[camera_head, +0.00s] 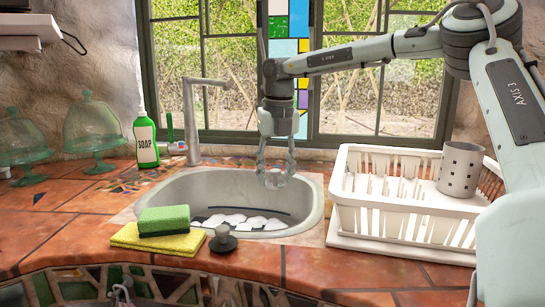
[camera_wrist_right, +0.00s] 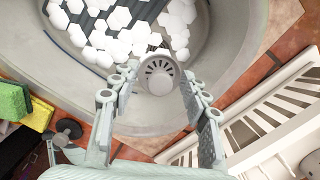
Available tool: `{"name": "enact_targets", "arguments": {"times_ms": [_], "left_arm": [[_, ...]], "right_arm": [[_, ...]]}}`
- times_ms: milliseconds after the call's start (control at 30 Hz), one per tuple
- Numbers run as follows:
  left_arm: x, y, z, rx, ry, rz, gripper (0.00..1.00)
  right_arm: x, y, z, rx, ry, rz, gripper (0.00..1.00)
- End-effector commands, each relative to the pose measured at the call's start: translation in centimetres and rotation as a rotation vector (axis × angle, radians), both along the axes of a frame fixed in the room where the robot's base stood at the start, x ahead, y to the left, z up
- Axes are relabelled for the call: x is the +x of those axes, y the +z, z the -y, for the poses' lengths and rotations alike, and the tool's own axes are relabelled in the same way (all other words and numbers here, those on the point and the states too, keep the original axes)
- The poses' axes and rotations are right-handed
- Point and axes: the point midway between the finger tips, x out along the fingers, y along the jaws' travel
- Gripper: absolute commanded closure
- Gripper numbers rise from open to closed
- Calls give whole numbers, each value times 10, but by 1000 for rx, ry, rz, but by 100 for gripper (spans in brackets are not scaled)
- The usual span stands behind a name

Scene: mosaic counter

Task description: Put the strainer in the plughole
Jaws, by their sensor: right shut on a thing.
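The strainer (camera_wrist_right: 158,75) is a round grey metal disc with slots, seen between the fingertips of my right gripper (camera_wrist_right: 155,88) in the wrist view. My right gripper (camera_head: 274,176) is shut on it, pointing down above the sink basin (camera_head: 185,190), nearer its right side. In the head view the strainer shows only as a small grey shape between the fingertips. White hexagonal pieces (camera_head: 240,219) cover part of the dark basin floor. My left gripper is not in view.
A white dish rack (camera_head: 400,222) with a grey cutlery holder (camera_head: 460,168) stands right of the sink. Green (camera_head: 164,220) and yellow (camera_head: 150,239) sponges and a dark round-topped stopper (camera_head: 223,240) sit at the front rim. A tap (camera_head: 190,120) and soap bottle (camera_head: 145,140) stand behind.

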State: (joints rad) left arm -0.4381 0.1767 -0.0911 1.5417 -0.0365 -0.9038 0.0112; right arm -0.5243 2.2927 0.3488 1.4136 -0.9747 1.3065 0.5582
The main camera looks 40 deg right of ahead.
Motion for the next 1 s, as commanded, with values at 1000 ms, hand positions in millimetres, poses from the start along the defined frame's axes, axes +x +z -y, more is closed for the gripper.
{"name": "enact_targets", "arguments": {"times_ms": [1000], "left_arm": [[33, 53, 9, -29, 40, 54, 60]], "right_arm": [[-1, -97, 0, 2, 0, -2, 83]]}}
